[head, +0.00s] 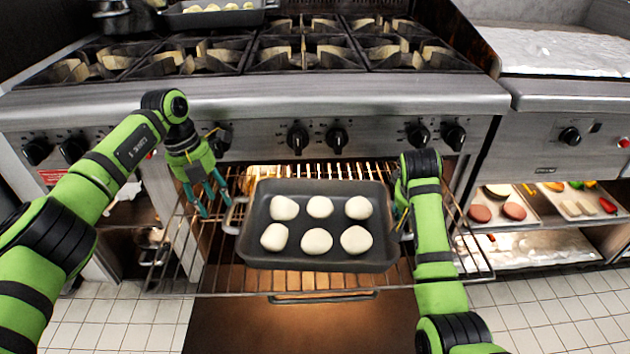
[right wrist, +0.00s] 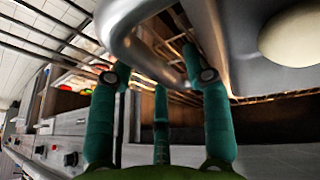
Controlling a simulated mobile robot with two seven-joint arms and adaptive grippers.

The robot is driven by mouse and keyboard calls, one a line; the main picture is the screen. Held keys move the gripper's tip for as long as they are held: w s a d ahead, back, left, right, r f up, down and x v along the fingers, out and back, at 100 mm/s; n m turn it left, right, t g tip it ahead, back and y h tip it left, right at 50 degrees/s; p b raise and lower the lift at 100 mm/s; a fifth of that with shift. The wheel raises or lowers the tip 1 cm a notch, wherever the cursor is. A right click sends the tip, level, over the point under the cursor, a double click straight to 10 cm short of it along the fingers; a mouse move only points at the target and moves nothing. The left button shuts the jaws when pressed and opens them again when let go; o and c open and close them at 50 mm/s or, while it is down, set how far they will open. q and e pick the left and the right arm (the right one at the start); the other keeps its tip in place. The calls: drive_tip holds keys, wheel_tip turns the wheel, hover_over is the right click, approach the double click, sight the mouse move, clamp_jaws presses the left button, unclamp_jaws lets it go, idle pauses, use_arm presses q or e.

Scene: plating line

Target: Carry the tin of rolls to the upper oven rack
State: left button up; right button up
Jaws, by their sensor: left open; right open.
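The dark grey tin (head: 320,262) sits level on the pulled-out wire oven rack (head: 215,285). Several pale, round rolls (head: 319,207) lie in it in two rows. My left gripper (head: 208,200) is open just left of the tin, its teal fingers pointing down close to the left handle (head: 232,215). My right gripper (right wrist: 155,85) is open at the right handle (right wrist: 122,38); one finger shows in front of the handle's opening. In the head view, my right arm mostly hides that gripper and handle. I cannot tell whether either gripper touches the tin.
The oven door (head: 300,325) hangs open below the rack. The stove front with its knobs (head: 297,138) and the burner grates (head: 300,52) stand above and behind. Another tray with pale pieces (head: 215,16) is on the stove. Food trays (head: 500,205) fill a shelf at right.

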drive_tip(key=v, duration=1.2)
drive_tip(key=shift+f, duration=0.1)
